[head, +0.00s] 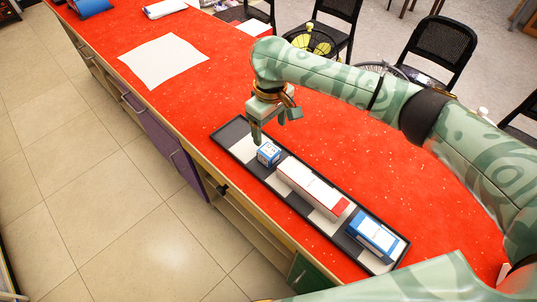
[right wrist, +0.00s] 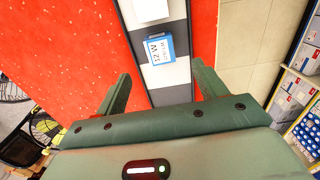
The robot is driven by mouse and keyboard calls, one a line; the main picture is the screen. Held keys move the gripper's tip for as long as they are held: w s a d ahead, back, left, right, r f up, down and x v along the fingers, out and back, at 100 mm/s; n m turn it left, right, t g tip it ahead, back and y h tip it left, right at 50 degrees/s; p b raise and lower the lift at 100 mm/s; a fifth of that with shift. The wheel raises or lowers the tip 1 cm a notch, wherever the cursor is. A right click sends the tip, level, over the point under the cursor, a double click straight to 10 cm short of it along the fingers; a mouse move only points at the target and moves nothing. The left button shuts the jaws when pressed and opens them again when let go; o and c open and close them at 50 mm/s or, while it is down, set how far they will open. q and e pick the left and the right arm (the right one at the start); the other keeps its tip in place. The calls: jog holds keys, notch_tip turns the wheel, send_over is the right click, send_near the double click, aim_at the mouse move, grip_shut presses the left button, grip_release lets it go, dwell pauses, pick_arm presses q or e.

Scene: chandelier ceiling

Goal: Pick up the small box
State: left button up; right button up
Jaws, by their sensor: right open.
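The small box (head: 268,153) is blue and white and stands near the far-left end of a long checkered tray (head: 234,139) in the head view. It also shows in the right wrist view (right wrist: 158,49), beyond and between the fingers. My right gripper (head: 256,137) is above the tray, close to the small box, pointing down. In the right wrist view my right gripper (right wrist: 160,88) has its fingers wide apart with nothing between the tips. My left gripper is not in view.
A longer white and red box (head: 312,189) and a larger blue and white box (head: 376,236) stand in the same tray. The tray lies on a red counter (head: 200,105) along its floor-side edge. A white sheet (head: 163,61) lies farther up. Chairs (head: 441,45) stand behind.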

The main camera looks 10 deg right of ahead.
aim_at(270, 151)
notch_tip(270, 151, down, 6)
jog(key=shift+f+b, duration=0.25)
jog(key=shift+b, duration=1)
notch_tip(270, 151, down, 5)
jog(key=b, duration=0.3)
jog(key=shift+f+b, duration=0.1)
jog(key=shift+b, duration=0.2)
jog(key=shift+r, duration=0.2)
jog(key=shift+c, duration=0.6)
jog(key=c, duration=1)
